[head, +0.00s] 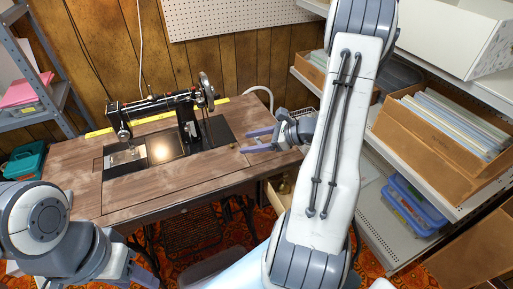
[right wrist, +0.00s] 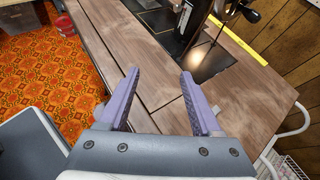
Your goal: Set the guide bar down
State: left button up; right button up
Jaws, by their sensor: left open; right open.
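A long yellow bar (head: 158,117), which may be the guide bar, lies along the back of the wooden sewing table (head: 205,172), behind the black sewing machine (head: 160,104). It also shows in the right wrist view (right wrist: 240,42). My right gripper (head: 257,140) is open and empty at the table's right end, right of the machine. In the right wrist view its two purple fingers (right wrist: 156,88) are apart over the wood, with nothing between them. My left gripper (head: 147,272) is open low in front of the table's left part, partly hidden by its own arm. I see nothing held in it.
Shelves with a cardboard box of folders (head: 440,135) and a blue bin (head: 415,205) stand at the right. A grey rack (head: 40,110) and a teal case (head: 24,160) are at the left. The table's front and right surface is clear. A white curved rail (head: 262,96) stands behind the right end.

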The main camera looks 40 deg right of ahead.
aim_at(258, 139)
jog(key=s+d+f+m+t+h, duration=0.1)
jog(key=d+m, duration=0.1)
jog(key=d, duration=0.1)
jog(key=s+d+f+m+t+h, duration=0.1)
jog(key=d+f, duration=0.1)
jog(key=d, duration=0.2)
jog(key=s+d+f+m+h+b, duration=0.1)
jog(key=d+m+h, duration=0.1)
jog(key=d, duration=0.1)
jog(key=shift+d+f+m+t, duration=0.25)
jog(key=shift+f+m+t, duration=0.05)
jog(key=shift+t, duration=0.1)
jog(key=shift+w+d+f, duration=0.2)
jog(key=shift+d+f, duration=0.05)
jog(key=x, duration=0.9)
jog(key=shift+w+f, duration=0.15)
jog(key=shift+w, duration=0.2)
grip_shut()
